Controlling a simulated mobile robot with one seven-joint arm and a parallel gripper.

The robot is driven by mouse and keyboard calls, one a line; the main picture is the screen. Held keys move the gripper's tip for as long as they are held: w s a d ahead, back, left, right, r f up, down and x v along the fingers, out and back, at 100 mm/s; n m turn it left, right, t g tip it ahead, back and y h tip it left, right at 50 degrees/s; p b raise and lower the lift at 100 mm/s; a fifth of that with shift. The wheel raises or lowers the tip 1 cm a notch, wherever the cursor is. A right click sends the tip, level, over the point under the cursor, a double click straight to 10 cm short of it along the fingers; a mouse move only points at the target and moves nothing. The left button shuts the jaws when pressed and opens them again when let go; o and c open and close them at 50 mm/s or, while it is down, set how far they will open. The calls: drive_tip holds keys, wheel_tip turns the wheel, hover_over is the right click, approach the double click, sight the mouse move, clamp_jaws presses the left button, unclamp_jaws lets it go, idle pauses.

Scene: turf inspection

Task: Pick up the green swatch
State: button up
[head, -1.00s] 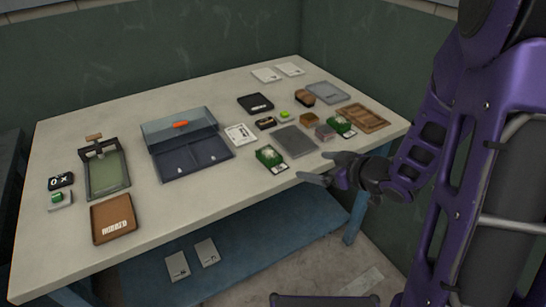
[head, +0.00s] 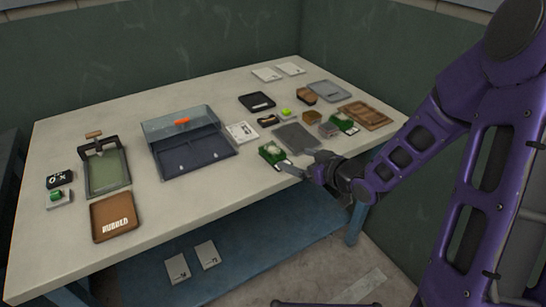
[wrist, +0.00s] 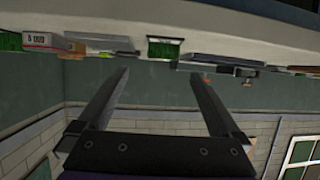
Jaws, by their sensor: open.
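A small green turf swatch (head: 271,153) with a pale patch and a white label lies near the table's front edge. A similar green swatch (head: 344,122) lies farther right and back. My gripper (head: 303,163) is open and empty, just right of the nearer swatch at the table's front edge. In the wrist view, the scene is upside down; a green turf piece (wrist: 163,48) shows beyond and between the spread fingers (wrist: 160,73), apart from them. Another green piece (wrist: 10,42) shows at far left there.
A grey flat pad (head: 295,137) lies just behind my gripper. A brown tray (head: 366,115) and small blocks are to the right. An open grey case (head: 190,150), a brown RUBBED tray (head: 114,216) and a press (head: 107,175) stand left.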

sight(275, 152)
drive_tip(key=b+x, duration=0.1)
drive_tip(key=x, duration=0.7)
drive_tip(key=shift+w+a, duration=0.2)
drive_tip(key=shift+a, duration=0.25)
drive_tip(key=shift+c, duration=0.3)
drive_tip(key=c, duration=1.3)
